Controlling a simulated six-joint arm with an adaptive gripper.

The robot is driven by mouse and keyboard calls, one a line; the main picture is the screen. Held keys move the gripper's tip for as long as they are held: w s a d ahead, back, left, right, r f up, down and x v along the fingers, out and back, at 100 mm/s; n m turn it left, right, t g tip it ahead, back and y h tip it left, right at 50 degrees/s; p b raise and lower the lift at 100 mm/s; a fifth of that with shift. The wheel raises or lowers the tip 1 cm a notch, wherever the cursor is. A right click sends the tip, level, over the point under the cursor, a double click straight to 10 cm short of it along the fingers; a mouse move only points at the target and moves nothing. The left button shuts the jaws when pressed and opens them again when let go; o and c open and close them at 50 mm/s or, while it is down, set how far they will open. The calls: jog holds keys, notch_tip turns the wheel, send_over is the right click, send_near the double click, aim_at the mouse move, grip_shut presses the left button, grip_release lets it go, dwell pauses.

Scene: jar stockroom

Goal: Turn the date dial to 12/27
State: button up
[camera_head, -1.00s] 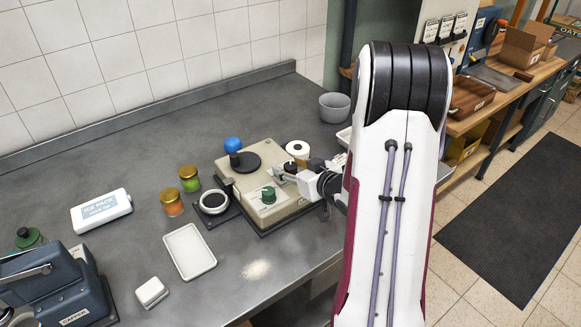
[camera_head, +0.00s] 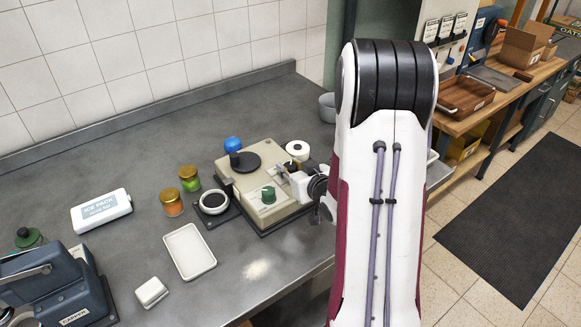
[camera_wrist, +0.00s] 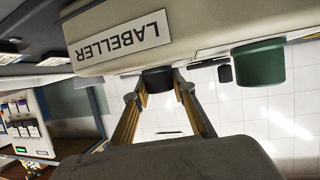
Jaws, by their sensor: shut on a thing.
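The labeller (camera_head: 262,217), a beige machine with a "LABELLER" plate, stands on the grey counter. It also fills the top of the wrist view (camera_wrist: 95,58), upside down. A dark round knob (camera_wrist: 157,80) on its body sits between my fingertips; it is likely the date dial. My gripper (camera_wrist: 161,90) is shut on this knob, fingers on either side. In the head view my gripper (camera_head: 286,175) is at the labeller's right end, partly hidden by my wrist. A green knob (camera_head: 268,195) is apart from my fingers, also in the wrist view (camera_wrist: 258,65). No date marks are readable.
A white roll (camera_head: 297,150) and a grey bowl (camera_head: 327,107) are behind. The counter's back left is clear.

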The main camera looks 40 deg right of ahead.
aim_at(290, 166)
jog(key=shift+w+r+m+g+h, duration=0.1)
jog(key=shift+m+g+h, duration=0.2)
jog(key=shift+m+h, duration=0.55)
jog(key=shift+w+r+m+g+h, duration=0.1)
jog(key=shift+m+g+h, duration=0.2)
jog(key=shift+m+h, duration=0.5)
jog(key=o, duration=1.1)
jog(key=shift+s+f, duration=0.1)
jog(key=shift+s, duration=0.05)
jog(key=shift+s, duration=0.1)
jog(key=shift+v, duration=0.75)
jog(key=shift+s+a+r, duration=0.35)
jog(key=shift+s+r, duration=0.1)
jog(key=shift+s, duration=0.05)
jog(key=shift+r, duration=3.3)
